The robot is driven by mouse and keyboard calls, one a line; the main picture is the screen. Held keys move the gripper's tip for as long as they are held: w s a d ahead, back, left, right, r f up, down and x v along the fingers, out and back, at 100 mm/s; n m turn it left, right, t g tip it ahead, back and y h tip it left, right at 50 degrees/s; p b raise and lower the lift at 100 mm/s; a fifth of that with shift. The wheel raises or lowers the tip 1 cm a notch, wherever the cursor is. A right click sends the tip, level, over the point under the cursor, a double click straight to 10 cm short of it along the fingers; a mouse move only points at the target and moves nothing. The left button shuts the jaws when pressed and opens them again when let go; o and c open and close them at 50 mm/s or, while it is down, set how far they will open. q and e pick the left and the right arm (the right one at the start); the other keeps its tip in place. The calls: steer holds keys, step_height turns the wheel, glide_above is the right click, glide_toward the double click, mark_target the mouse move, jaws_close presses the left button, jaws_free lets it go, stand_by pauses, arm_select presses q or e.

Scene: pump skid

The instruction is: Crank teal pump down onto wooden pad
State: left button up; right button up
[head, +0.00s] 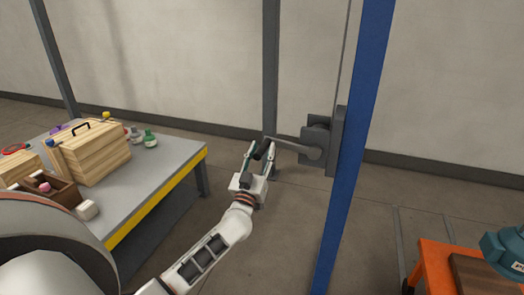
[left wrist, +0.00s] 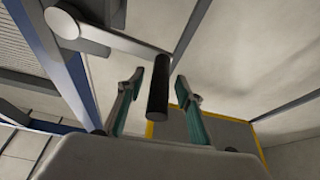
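The teal pump (head: 505,248) is partly in the head view at the lower right, cut off by the edge. The brown wooden pad (head: 482,277) shows below it on an orange stand (head: 437,262); I cannot tell the gap between them. The crank (head: 292,147) points left from a grey winch (head: 318,143) and ends in a black grip (head: 263,149). My left gripper (head: 261,152) is open around this grip. In the left wrist view the black grip (left wrist: 157,92) stands between the two fingers, with space on both sides. My right gripper is not in view.
The winch sits on a blue post (head: 352,150). A grey table (head: 160,180) with a yellow edge stands at the left, carrying a wooden box (head: 95,157), bottles (head: 150,139) and other small items. The floor between table and post is clear.

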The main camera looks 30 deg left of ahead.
arm_select(q)
steer(key=shift+w+a+r, duration=0.1)
steer(key=shift+w, duration=0.1)
steer(key=shift+c, duration=0.4)
jaws_close()
